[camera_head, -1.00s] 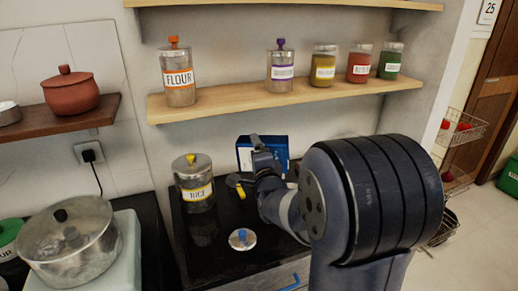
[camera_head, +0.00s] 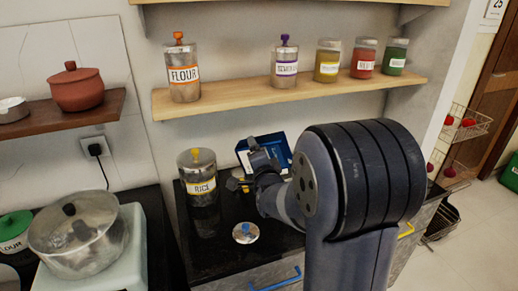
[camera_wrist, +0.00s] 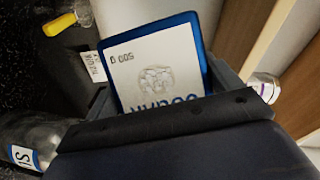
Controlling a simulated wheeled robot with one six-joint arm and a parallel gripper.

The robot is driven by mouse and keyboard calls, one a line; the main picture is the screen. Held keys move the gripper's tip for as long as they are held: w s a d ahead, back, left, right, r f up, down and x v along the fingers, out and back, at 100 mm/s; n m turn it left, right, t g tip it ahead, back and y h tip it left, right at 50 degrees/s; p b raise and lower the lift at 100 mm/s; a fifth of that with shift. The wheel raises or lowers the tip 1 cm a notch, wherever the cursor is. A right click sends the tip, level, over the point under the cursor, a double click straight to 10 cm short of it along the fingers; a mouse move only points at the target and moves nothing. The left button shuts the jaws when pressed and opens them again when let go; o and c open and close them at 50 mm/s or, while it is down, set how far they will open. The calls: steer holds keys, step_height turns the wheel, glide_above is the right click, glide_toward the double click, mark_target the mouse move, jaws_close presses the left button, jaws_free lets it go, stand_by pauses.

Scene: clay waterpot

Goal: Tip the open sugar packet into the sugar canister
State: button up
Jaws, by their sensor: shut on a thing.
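The blue-and-white sugar packet (camera_wrist: 155,65) is in my gripper (camera_wrist: 185,108) in the wrist view, its print upside down there. In the head view the packet (camera_head: 277,147) is tilted above the back of the dark counter, with my gripper (camera_head: 260,162) on its near side. I cannot tell which end is open. A metal canister (camera_wrist: 28,145) with a blue-edged label starting with "S" shows partly at the lower left of the wrist view. In the head view no such canister shows; my arm covers that part of the counter. A blue-knobbed lid (camera_head: 245,233) lies on the counter.
The rice canister (camera_head: 198,178) stands left of my gripper. A yellow-ended object (camera_wrist: 62,23) shows in the wrist view. The shelf (camera_head: 300,92) above holds several jars. A pot (camera_head: 78,235) stands at the left.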

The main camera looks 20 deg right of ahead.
steer(key=shift+f+n, duration=0.15)
steer(key=shift+n, duration=0.15)
steer(key=shift+f, duration=0.2)
steer(key=b, duration=0.2)
steer(key=shift+w+f+b, duration=0.1)
steer(key=shift+b, duration=0.3)
steer(key=shift+b, duration=0.8)
steer(key=shift+r, duration=0.4)
steer(key=shift+p, duration=1.2)
steer(key=n+p, duration=0.1)
steer(key=p, duration=0.2)
steer(key=shift+f+g+h, duration=0.15)
steer(key=shift+g+h, duration=0.15)
steer(key=shift+g, duration=0.1)
steer(key=shift+f+n+p, duration=0.35)
steer(key=shift+n+p, duration=0.15)
steer(key=shift+p, duration=0.15)
steer(key=shift+p, duration=0.35)
